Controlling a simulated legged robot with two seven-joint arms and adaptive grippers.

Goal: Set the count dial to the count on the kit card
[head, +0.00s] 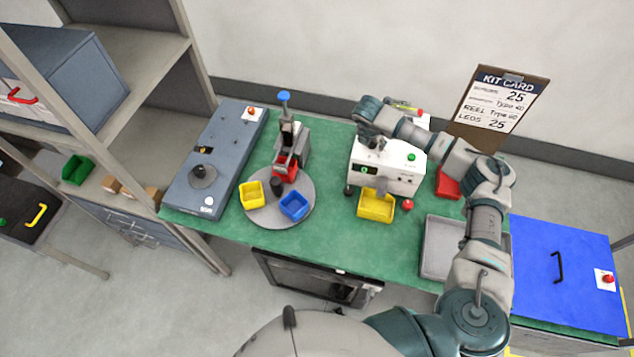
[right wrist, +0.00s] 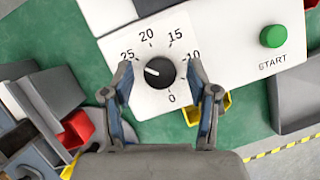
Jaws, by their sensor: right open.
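The count dial (right wrist: 160,73) is a black knob on a white plate marked 0, 10, 15, 20 and 25. Its white pointer line points left and slightly up, toward the 25. My right gripper (right wrist: 161,72) is open, one finger on each side of the knob, with gaps visible between fingers and knob. My left gripper is not in view.
The machine has a green START button (right wrist: 273,36). A yellow bin (head: 376,206) stands before it. A turntable (head: 272,218) with yellow and blue bins is to the left. A grey tray (head: 437,250) lies beneath my right arm. Open green bench top lies at front centre.

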